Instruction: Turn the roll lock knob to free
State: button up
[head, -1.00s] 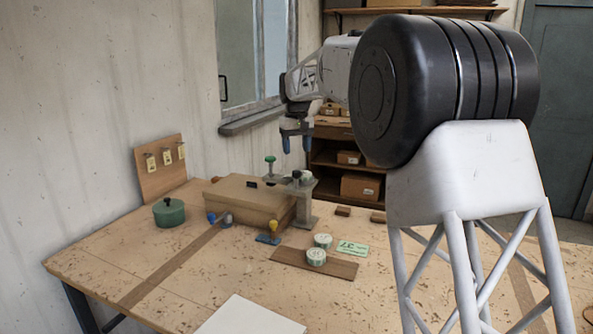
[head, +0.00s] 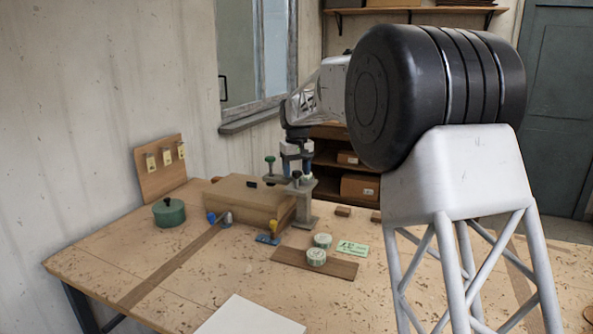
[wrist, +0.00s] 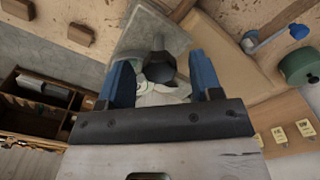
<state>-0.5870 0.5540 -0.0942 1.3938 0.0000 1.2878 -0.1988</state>
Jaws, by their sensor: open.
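A dark knob (head: 297,175) sits on top of the grey stand (head: 306,205) at the right end of the wooden box; no label on it is readable, so I cannot confirm it is the roll lock knob. In the wrist view a dark knob (wrist: 160,66) with a short stem lies between my fingers, with a pale round part partly showing beneath it. My gripper (head: 296,170) is open, pointing down just over the stand. Its blue fingers (wrist: 162,76) are on either side of the knob; I cannot tell whether they touch it.
A green-topped knob (head: 270,160) rises close left of my gripper. The wooden box (head: 245,198), a green lidded pot (head: 169,212) and a tag board (head: 160,167) are left. Round tins (head: 316,257) on a strip and a green card (head: 352,248) are in front.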

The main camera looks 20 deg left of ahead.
jog(key=c, duration=0.9)
jog(key=shift+m, duration=0.4)
jog(key=m, duration=0.8)
jog(key=shift+m, duration=0.3)
jog(key=m, duration=0.4)
jog(key=shift+m, duration=2.3)
